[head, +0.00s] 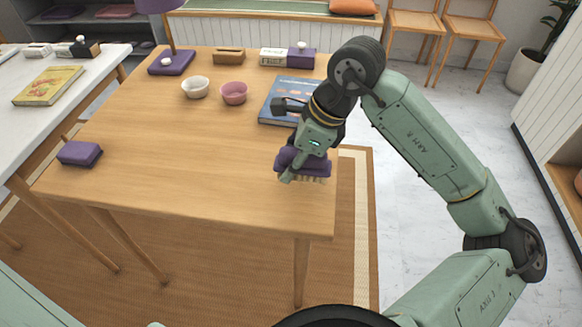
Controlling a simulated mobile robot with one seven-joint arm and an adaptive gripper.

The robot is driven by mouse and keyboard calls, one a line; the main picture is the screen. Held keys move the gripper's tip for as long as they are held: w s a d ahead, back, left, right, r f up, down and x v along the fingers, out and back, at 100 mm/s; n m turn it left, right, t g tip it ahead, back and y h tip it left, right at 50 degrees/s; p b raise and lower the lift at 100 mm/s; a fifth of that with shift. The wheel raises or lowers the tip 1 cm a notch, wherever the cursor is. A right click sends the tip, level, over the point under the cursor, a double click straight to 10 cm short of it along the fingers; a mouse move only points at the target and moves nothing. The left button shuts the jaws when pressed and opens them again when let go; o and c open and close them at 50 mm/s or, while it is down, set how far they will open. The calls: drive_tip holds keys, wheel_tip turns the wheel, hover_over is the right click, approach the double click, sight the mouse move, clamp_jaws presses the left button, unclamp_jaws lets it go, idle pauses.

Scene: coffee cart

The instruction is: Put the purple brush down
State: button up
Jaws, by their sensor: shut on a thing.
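The purple brush (317,164) has a purple back and pale bristles that point down. It is at the right part of the wooden table (190,155), close to the table's right edge. My gripper (288,172) is shut on the brush from above. The bristles look close to the tabletop, but I cannot tell whether they touch it. My gripper hides part of the brush.
A blue book (284,100) lies just behind my gripper. A white bowl (195,88) and a pink bowl (234,93) stand farther back. A purple block (80,153) lies at the left edge. The table's front middle is clear.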

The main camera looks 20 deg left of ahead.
drive_tip(key=f, duration=0.1)
drive_tip(key=f+p, duration=0.1)
drive_tip(key=f, duration=0.1)
drive_tip(key=shift+w+a+f, duration=0.15)
drive_tip(key=shift+w+f, duration=0.05)
drive_tip(key=shift+f, duration=0.05)
drive_tip(key=shift+f+b, duration=0.4)
drive_tip(key=shift+b, duration=0.25)
drive_tip(key=o, duration=1.2)
drive_tip(key=shift+r, duration=0.15)
drive_tip(key=shift+r+p, duration=0.25)
drive_tip(key=shift+p, duration=0.3)
drive_tip(key=b+v, duration=0.1)
drive_tip(key=v, duration=1.1)
drive_tip(key=shift+f, duration=0.1)
